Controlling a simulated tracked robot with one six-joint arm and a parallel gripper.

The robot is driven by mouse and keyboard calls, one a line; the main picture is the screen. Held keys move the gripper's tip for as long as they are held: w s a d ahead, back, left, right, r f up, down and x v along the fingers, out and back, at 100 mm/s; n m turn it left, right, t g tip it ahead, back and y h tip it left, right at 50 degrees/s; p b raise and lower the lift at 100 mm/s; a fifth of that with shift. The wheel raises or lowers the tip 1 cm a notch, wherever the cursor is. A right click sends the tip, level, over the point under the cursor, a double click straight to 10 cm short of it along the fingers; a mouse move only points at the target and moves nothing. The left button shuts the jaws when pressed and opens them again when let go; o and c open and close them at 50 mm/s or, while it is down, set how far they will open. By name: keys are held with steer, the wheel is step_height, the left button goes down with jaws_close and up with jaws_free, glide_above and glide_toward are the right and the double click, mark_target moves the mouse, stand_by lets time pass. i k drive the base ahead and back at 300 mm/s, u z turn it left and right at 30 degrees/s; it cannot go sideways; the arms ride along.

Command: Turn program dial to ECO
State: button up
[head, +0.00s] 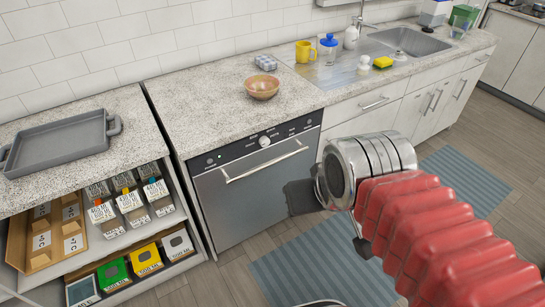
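The program dial (264,141) is a small round light knob in the middle of the dark control panel at the top of the dishwasher (255,190). Small labels sit around the dial, but they are too small to read, and I cannot tell which one it points to. The dishwasher door is shut. My gripper (300,196) shows as a dark shape at the end of my red-sleeved arm, in front and to the right of the dishwasher door, below the dial. It appears apart from the dial. Its fingers are not clear enough to show whether they are open or shut.
The door handle (264,166) juts out below the panel. A bowl (262,87) stands on the counter above. A grey tray (60,144) lies on the left counter over open shelves with boxes. A sink (408,41) is at the right. Striped mats (325,265) lie on the floor.

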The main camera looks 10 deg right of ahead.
mark_target(264, 141)
steer(key=k, duration=0.85)
steer(key=u, duration=0.65)
steer(key=i, duration=2.05)
steer(key=z, duration=0.65)
